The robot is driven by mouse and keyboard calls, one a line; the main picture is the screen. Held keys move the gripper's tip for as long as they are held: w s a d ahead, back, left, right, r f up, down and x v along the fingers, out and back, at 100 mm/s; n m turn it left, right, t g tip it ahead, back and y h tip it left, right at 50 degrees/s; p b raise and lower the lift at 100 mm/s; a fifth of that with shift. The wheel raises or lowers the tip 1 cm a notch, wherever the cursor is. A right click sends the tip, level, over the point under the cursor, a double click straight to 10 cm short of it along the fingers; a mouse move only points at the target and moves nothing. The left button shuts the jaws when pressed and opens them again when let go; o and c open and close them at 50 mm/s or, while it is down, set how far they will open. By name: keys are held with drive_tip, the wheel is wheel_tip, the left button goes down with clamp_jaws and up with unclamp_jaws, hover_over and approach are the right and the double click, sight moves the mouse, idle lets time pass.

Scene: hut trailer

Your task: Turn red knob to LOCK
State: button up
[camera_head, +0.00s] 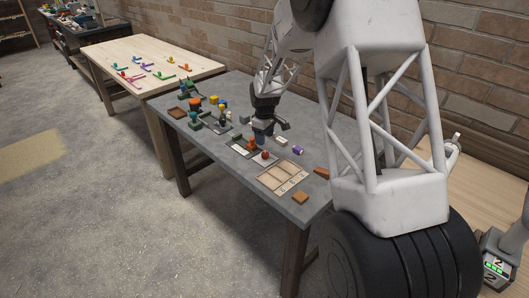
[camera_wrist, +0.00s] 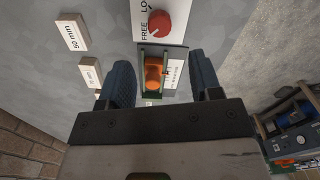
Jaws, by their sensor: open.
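The red knob (camera_wrist: 159,23) sits on a white plate (camera_wrist: 179,38) printed with FREE and the start of LO, cut off by the picture's top edge. A pale pointer line on the knob aims toward the FREE side. In the head view the red knob (camera_head: 265,155) is a small red spot on the grey table. My gripper (camera_wrist: 163,77) is open and empty, with its dark fingers spread on either side of an orange part (camera_wrist: 154,72) on a green base. The knob is beyond the fingertips in the wrist view. In the head view my gripper (camera_head: 267,136) is low over the table.
Label blocks, one marked 50 mm (camera_wrist: 72,31), stand left of the plate. A wooden tray (camera_head: 283,177) lies on the grey table (camera_head: 225,178) nearer the camera. Several coloured parts crowd the table's far end. A purple block (camera_head: 298,150) lies right of the gripper.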

sight(265, 153)
drive_tip(key=shift+f, duration=3.9)
drive_tip(key=c, duration=0.9)
